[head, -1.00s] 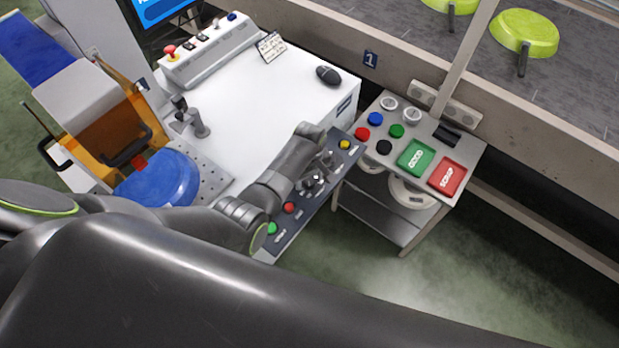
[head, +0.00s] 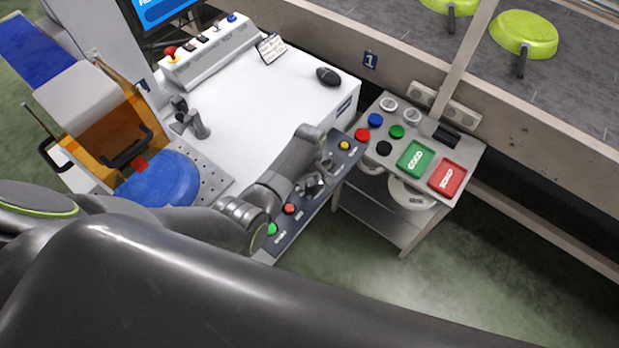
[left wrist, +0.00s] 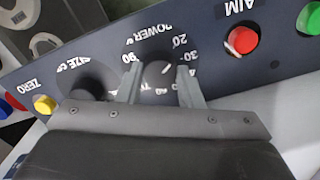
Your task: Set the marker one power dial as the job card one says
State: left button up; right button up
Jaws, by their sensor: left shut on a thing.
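The power dial (left wrist: 158,77) is a black knob on the dark control strip, with a white pointer line. In the left wrist view its printed scale appears turned over, with 20, 30 and 40 on the right and 90 on the left. The line points up and slightly right, towards the gap between the POWER label and 20. My left gripper (left wrist: 160,84) is shut on the dial, one finger on each side.
The strip carries a yellow button (head: 344,146), a red button (head: 289,209) and a green button (head: 271,229). A button stand (head: 462,155) with green and red trays is to the right.

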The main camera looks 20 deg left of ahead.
pick_arm(q)
jog(key=m+p, duration=0.1)
jog(key=m, duration=0.1)
jog(key=shift+r+m, duration=0.15)
jog(key=shift+m, duration=0.15)
jog(key=m+p, duration=0.1)
jog(key=m, duration=0.2)
jog(key=shift+m+p, duration=0.3)
jog(key=shift+p, duration=0.05)
jog(key=m+p, duration=0.1)
jog(key=m, duration=0.2)
jog(key=shift+m, duration=0.4)
jog(key=m, duration=0.4)
jog(key=shift+p, duration=0.4)
jog(key=m, duration=0.6)
jog(key=shift+m+p, duration=0.4)
jog(key=m, duration=0.3)
jog(key=shift+m, duration=2.1)
